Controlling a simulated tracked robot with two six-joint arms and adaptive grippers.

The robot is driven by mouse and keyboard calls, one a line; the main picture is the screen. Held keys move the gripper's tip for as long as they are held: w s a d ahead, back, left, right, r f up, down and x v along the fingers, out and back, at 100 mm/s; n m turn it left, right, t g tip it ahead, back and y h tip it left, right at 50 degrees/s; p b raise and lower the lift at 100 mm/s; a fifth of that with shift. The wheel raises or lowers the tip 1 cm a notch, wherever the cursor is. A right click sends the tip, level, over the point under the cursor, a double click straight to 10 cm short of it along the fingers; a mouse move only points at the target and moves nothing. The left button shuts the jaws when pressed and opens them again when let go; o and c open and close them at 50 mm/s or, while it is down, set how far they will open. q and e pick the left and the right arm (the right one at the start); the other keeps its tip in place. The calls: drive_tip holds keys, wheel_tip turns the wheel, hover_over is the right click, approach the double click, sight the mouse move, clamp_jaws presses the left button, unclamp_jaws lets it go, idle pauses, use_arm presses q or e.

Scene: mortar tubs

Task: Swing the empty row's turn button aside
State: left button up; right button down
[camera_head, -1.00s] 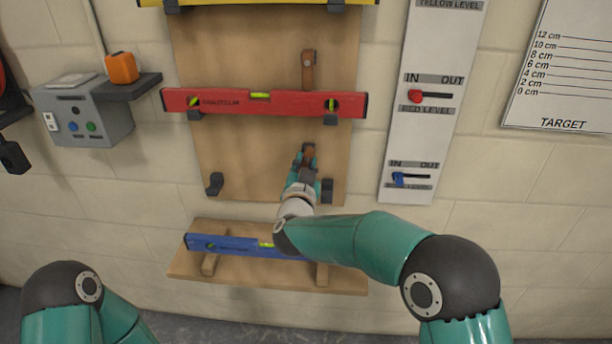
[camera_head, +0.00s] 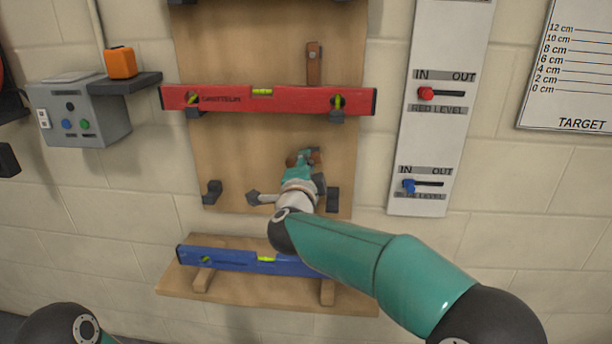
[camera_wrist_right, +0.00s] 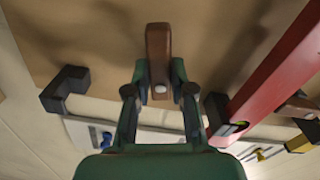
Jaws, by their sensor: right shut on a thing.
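The empty row is the pair of dark brackets, left (camera_head: 212,192) and right (camera_head: 333,200), on the wooden board (camera_head: 235,150) with no level on them. Its brown wooden turn button (camera_head: 291,161) is mostly hidden by my right gripper (camera_head: 303,158). In the right wrist view the button (camera_wrist_right: 158,45) lies between the fingers, and my right gripper (camera_wrist_right: 160,90) is shut on it. The button sits slanted to the red level, not square to it. My left gripper is out of view.
The red level (camera_head: 225,99) rests just above, with an upright turn button (camera_head: 313,65) over it. The blue level (camera_head: 222,258) lies on the lower shelf (camera_head: 180,285). A slider panel (camera_head: 425,140) is on the right and a grey control box (camera_head: 80,115) on the left.

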drive_tip(key=shift+f+m+b, duration=0.15)
drive_tip(key=shift+m+b, duration=0.65)
drive_tip(key=shift+m, duration=0.8)
drive_tip(key=shift+d, duration=0.1)
drive_tip(key=c, duration=1)
unclamp_jaws()
drive_tip(key=shift+r, duration=0.2)
drive_tip(key=s+a, duration=0.1)
drive_tip(key=s, duration=1.1)
drive_tip(key=shift+a+f, duration=0.15)
drive_tip(key=shift+a, duration=0.15)
